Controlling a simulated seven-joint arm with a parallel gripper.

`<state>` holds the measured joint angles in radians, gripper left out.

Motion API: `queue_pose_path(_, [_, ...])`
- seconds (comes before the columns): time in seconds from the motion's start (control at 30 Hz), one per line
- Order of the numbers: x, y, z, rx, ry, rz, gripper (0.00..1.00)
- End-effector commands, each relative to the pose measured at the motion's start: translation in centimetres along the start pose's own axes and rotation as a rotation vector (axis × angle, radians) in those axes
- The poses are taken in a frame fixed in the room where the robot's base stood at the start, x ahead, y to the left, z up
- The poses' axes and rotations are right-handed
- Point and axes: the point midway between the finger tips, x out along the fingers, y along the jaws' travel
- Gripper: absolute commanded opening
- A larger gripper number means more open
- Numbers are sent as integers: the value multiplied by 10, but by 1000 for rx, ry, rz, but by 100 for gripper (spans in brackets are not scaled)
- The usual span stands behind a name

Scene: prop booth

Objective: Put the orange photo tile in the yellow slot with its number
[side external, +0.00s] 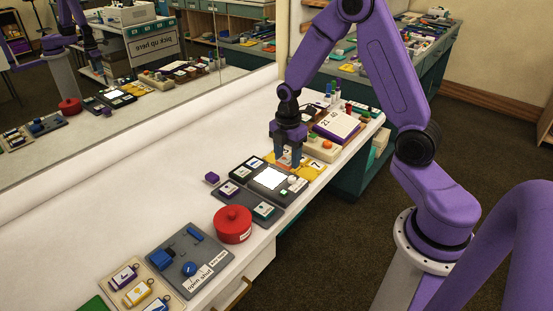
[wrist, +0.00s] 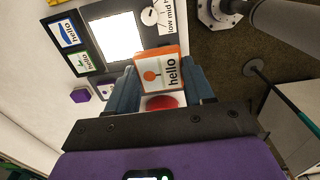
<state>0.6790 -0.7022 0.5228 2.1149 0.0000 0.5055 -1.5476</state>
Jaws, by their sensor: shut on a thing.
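The orange photo tile (wrist: 160,68) is between my gripper's fingers (wrist: 163,82) in the wrist view. Its face shows an orange round-topped picture and the word "hello". In the side view my gripper (side external: 289,160) points down above the right end of the grey board, near a yellow slot piece (side external: 314,168) marked 7. My gripper is shut on the tile. The fingers mostly hide the tile in the side view. Part of the yellow area behind the fingers is hidden, and I cannot tell the tile's own number.
The grey board (side external: 246,193) has a bright white panel (side external: 270,178), a dial and several framed tiles. A red lidded pot (side external: 232,226) stands beside it, a purple block (side external: 211,178) behind. A box with coloured buttons (side external: 322,146) stands right.

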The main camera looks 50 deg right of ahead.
Motion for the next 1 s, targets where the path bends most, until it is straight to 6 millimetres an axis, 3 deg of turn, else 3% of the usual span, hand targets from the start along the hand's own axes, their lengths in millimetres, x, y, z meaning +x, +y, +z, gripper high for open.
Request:
queue_pose_path(0.27, [-20, -45, -8, -1, 0, 2, 18])
queue_pose_path(0.53, [-27, -58, -10, 1, 0, 1, 18])
queue_pose_path(0.67, [-23, -42, -1, 5, 0, 1, 18])
queue_pose_path(0.77, [-15, -19, 13, 6, 0, 0, 18])
queue_pose_path(1.0, [14, 37, 65, 7, 0, 0, 18])
